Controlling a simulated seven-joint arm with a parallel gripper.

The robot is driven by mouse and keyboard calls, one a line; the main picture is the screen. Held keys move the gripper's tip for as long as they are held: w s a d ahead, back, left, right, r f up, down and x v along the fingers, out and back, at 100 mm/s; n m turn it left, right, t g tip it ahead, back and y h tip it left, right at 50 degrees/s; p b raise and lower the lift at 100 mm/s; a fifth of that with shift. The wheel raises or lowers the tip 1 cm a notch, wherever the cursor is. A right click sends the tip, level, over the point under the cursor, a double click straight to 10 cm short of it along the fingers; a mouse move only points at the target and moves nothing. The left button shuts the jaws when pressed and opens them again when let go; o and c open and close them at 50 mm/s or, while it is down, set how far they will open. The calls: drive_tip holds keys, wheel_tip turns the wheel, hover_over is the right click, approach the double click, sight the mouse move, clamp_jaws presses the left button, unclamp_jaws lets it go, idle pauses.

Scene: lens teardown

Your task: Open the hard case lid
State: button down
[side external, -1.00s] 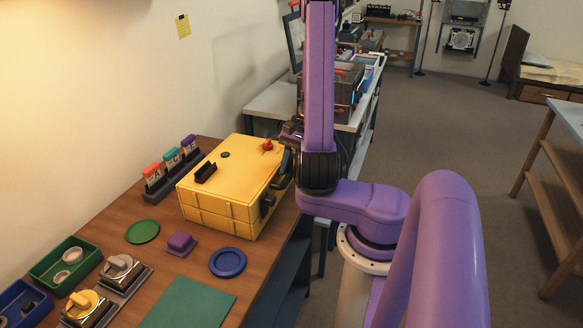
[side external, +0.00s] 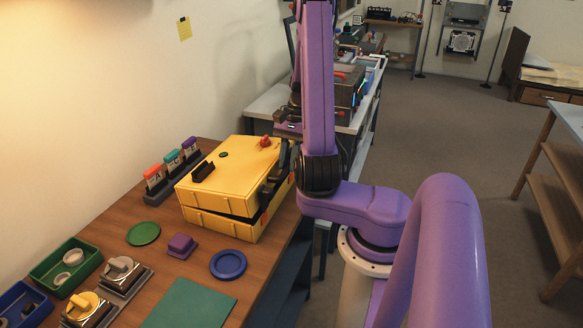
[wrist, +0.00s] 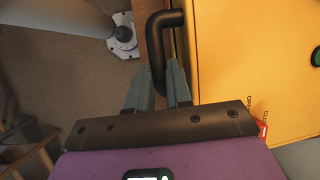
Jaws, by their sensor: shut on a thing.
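The yellow hard case (side external: 221,226) stands on the wooden workbench. Its lid (side external: 228,173) is tilted up a little, with a dark gap between lid and base along the near and right sides. A black bar handle (wrist: 158,45) sits at the case's edge in the wrist view. My gripper (wrist: 163,80) is shut on this handle, its two grey fingers on either side of the bar. In the side view the gripper (side external: 283,160) is at the right edge of the lid, partly hidden by my arm.
A rack of labelled cards (side external: 172,172) stands behind the case at left. A purple block (side external: 181,245), a green disc (side external: 143,233) and a blue ring (side external: 228,278) lie in front of it. A green mat (side external: 188,304) lies bare near the front edge.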

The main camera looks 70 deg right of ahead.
drive_tip(key=shift+g, duration=0.8)
drive_tip(key=w+r, duration=0.1)
drive_tip(key=r, duration=0.1)
drive_tip(key=w+r, duration=0.1)
drive_tip(key=r, duration=0.1)
drive_tip(key=w+r, duration=0.1)
drive_tip(key=r, duration=0.1)
drive_tip(key=shift+w, duration=0.15)
drive_tip(key=w+r, duration=0.5)
drive_tip(key=w, duration=0.7)
drive_tip(key=w+r, duration=0.5)
drive_tip(key=w, duration=0.7)
drive_tip(key=shift+w+a, duration=0.15)
drive_tip(key=shift+w, duration=0.2)
drive_tip(key=c, duration=1.3)
unclamp_jaws()
drive_tip(key=shift+r, duration=0.15)
